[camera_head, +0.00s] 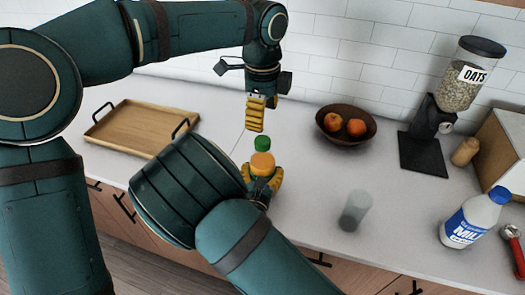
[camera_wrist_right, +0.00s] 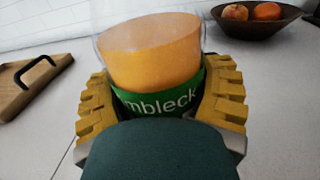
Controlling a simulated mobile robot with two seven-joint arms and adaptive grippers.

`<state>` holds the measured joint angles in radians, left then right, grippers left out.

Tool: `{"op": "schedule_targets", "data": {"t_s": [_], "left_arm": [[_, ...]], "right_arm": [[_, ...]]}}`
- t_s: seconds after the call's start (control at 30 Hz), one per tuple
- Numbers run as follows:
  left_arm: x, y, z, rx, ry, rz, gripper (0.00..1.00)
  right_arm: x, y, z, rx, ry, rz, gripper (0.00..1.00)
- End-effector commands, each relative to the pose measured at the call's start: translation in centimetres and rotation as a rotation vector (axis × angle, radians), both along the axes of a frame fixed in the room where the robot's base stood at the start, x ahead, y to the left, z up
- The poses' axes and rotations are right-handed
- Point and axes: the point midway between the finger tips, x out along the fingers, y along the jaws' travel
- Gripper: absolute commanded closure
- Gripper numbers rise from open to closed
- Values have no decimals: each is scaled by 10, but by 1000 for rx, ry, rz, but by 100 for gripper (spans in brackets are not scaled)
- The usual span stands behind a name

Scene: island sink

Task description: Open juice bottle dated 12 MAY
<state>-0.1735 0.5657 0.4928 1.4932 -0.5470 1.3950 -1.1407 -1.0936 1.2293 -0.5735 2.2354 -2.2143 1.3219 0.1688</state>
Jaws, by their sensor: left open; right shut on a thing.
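The juice bottle (camera_head: 262,163) holds orange juice and has a green cap (camera_head: 262,144) on top. It looks upright. My right gripper (camera_head: 262,184) is shut on its lower part. In the right wrist view, the bottle (camera_wrist_right: 150,50) sits between the yellow fingers of my right gripper (camera_wrist_right: 160,100), with a green label reading "mbleck". No date can be read in either view. My left gripper (camera_head: 256,125) is open and empty, pointing down just above the cap, with a small gap between them in the picture.
A wooden tray (camera_head: 145,128) with black handles lies at left.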

Motion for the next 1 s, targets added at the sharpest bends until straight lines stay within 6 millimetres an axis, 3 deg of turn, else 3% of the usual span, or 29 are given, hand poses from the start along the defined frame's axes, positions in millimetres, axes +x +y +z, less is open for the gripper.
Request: {"op": "schedule_targets", "data": {"t_s": [0.17,0.7,1.0], "left_arm": [[0,0,0,1,-1,-211,34],[-2,0,0,2,-2,-1153,34],[-3,0,0,3,-2,-1475,34]], "right_arm": [[0,0,0,0,1,0,100],[0,0,0,0,1,0,100],[0,0,0,0,1,0,100]]}}
